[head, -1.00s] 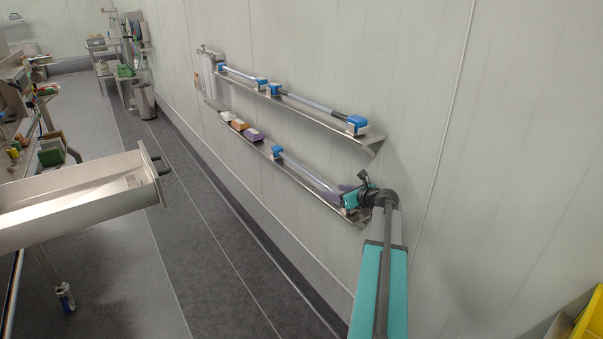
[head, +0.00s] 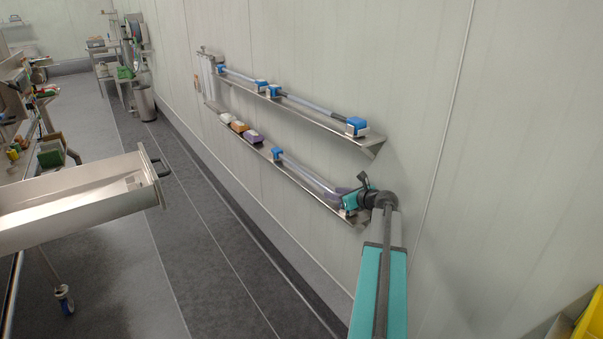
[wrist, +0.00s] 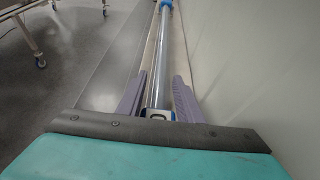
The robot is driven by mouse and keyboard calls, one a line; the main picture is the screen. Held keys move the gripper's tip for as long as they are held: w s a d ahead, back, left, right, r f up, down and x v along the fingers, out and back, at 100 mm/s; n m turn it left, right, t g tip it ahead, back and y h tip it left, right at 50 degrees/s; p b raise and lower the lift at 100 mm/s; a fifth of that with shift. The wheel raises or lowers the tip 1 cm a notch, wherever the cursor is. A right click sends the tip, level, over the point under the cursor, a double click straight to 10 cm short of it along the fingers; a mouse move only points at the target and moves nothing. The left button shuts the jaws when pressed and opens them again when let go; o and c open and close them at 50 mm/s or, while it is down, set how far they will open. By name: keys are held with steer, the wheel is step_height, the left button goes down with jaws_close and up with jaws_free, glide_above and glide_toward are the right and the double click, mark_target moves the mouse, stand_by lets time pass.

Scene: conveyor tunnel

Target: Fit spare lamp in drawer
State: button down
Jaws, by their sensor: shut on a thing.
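A tube lamp (head: 310,175) with a blue end cap lies along the lower wall shelf. My gripper (head: 343,194) is at its near end, low over the shelf. The clear tube (wrist: 160,50) runs straight away from me to a blue part at the far end. The near end cap is partly hidden by my gripper. A pale drawer (head: 153,178) with a dark handle stands pulled out at the left, well apart from my gripper.
The upper shelf (head: 325,125) carries two more tubes (head: 240,76) with blue ends. Small white, orange and purple boxes (head: 238,126) sit at the lower shelf's far end. The wall is close on the right. The grey floor (head: 200,240) between shelf and drawer is clear.

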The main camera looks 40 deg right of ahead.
steer(key=shift+r+p, duration=1.65)
steer(key=shift+p, duration=0.1)
steer(key=shift+r+p, duration=1.4)
steer(key=shift+p, duration=0.1)
